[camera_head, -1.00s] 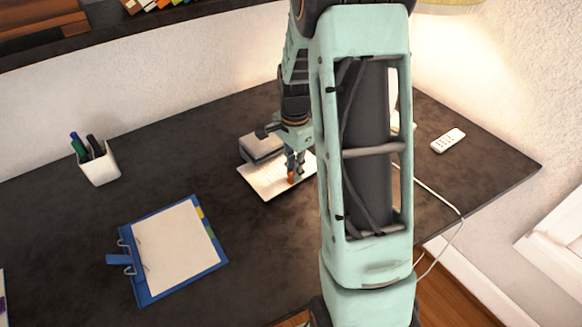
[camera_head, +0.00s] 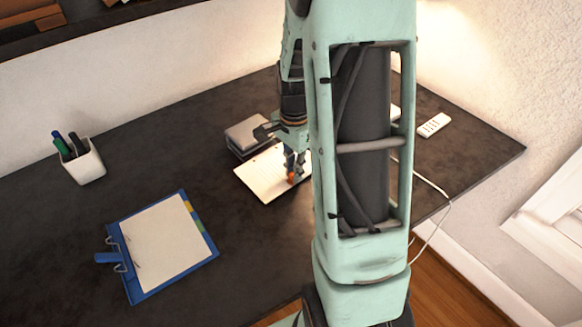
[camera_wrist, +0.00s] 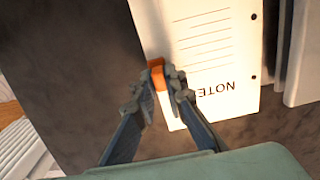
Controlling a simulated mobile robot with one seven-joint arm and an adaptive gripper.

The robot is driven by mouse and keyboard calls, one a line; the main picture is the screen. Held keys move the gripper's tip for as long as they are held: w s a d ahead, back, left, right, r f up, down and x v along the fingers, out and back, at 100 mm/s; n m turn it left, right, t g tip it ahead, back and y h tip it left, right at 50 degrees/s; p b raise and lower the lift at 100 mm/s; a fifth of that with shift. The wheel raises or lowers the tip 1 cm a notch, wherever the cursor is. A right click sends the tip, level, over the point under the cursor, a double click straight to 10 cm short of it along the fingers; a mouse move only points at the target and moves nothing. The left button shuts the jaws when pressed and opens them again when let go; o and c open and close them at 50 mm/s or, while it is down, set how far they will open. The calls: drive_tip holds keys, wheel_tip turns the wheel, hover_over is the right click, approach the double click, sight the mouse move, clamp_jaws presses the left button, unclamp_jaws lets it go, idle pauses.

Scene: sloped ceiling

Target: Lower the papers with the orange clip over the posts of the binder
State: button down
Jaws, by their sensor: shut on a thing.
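The papers (camera_head: 258,176) are white, lined sheets at the middle of the desk. In the wrist view the papers (camera_wrist: 215,50) show the print "NOTE" and punched holes along the right edge. The orange clip (camera_wrist: 157,73) is on their edge, between my fingertips. My gripper (camera_head: 293,175) is shut on the orange clip and points down; whether the papers are clear of the desk I cannot tell. The blue binder (camera_head: 187,271) lies open at the lower left, with white sheets on it. Its metal posts (camera_head: 117,250) and blue lever (camera_head: 107,258) are at its left edge.
A grey box-like stack (camera_head: 247,132) sits right behind the papers. A white pen cup (camera_head: 84,164) stands at the left. A white remote (camera_head: 433,125) and a white cable (camera_head: 432,187) are at the right. The dark desk (camera_head: 200,150) is bare between papers and binder.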

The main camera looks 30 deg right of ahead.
drive_tip(key=c, duration=1.9)
unclamp_jaws()
drive_tip(key=shift+r, duration=0.1)
wheel_tip(320, 180, up, 12)
